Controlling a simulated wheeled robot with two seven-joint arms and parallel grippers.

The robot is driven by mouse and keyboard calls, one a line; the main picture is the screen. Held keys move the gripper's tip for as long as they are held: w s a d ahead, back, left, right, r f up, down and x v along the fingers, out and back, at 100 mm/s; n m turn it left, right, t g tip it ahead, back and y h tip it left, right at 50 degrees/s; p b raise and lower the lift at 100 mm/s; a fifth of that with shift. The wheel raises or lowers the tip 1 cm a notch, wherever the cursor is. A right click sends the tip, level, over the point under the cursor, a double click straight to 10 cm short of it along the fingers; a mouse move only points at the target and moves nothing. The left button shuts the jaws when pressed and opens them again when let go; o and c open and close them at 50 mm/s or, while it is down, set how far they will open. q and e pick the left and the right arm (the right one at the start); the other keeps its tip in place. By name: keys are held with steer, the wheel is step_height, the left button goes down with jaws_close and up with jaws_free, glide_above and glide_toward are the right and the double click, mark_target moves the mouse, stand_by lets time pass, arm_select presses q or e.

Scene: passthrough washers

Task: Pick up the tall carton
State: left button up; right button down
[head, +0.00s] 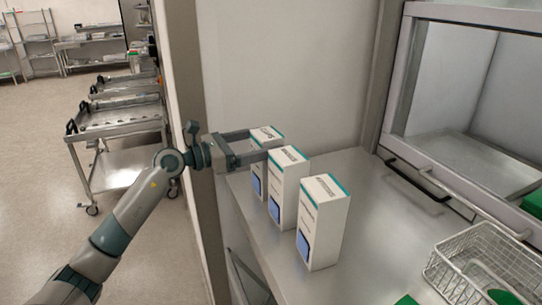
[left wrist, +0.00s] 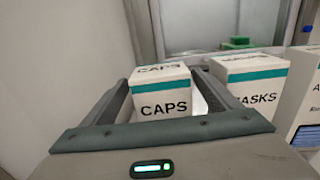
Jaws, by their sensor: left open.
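Three white cartons with teal stripes and blue panels stand upright in a row on the steel counter. The far one, marked CAPS (head: 257,181), is partly hidden by my gripper; it also shows in the left wrist view (left wrist: 163,98). The middle one reads MASKS (head: 284,191), also in the left wrist view (left wrist: 255,90). The nearest carton (head: 322,225) shows only in part at the wrist view's right edge (left wrist: 308,95). They look similar in height. My left gripper (head: 262,146) is open, its fingers on either side of the CAPS carton's top. I cannot tell whether they touch it.
The steel counter (head: 375,210) has free room right of the cartons. A wire basket (head: 485,262) stands at the front right. A framed passthrough window (head: 450,85) with a handle is behind. A wall post (head: 195,150) and a cart (head: 120,120) are to the left.

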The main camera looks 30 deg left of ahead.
arm_select(q)
steer(key=shift+x, duration=0.95)
steer(key=shift+s+a, duration=0.1)
steer(key=shift+s, duration=0.3)
steer(key=shift+w, duration=0.2)
steer(key=c, duration=1.7)
